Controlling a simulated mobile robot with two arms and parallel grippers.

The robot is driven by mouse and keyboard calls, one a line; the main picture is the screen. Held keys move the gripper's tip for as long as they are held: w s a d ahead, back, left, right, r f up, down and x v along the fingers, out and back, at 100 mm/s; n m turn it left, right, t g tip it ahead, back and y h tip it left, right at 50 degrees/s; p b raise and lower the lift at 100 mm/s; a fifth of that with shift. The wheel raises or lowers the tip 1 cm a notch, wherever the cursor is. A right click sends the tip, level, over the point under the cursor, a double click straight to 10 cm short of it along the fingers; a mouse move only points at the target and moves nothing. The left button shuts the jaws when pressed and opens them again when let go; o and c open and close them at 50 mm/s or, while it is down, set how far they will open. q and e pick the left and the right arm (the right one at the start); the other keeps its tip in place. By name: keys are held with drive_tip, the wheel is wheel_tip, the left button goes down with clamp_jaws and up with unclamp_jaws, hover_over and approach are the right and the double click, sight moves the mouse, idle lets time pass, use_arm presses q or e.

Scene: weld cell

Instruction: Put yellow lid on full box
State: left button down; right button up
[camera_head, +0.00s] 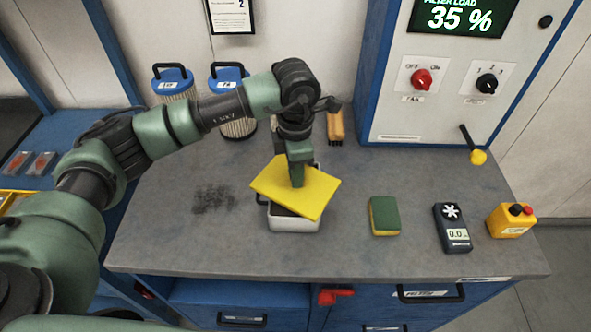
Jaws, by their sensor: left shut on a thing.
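My left gripper (297,178) points down and is shut on the yellow lid (315,191). The lid is a flat yellow plate, tilted and turned relative to the box below it. The metal box (293,224) stands on the grey bench, with a dark handle at its left side. The lid covers most of the box's opening from this view. A strip of dark content shows under the lid's lower left edge. I cannot tell whether the lid touches the rim. My right gripper is not in view.
On the grey bench (200,245), a green-yellow sponge (384,216), a dark meter (452,228) and a yellow button box (510,220) stand to the right. Two blue-topped filters (232,127) and a brush (336,127) are behind. Dark dust (212,198) lies left of the box.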

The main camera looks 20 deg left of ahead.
use_arm(q)
drive_tip(key=shift+b, duration=0.6)
idle(1.5)
drive_tip(key=shift+f+b, duration=0.15)
drive_tip(key=shift+b, duration=0.6)
idle(0.8)
idle(0.3)
drive_tip(key=c, duration=0.7)
unclamp_jaws()
drive_tip(key=shift+r+p, duration=1.5)
drive_tip(key=shift+r, duration=2.05)
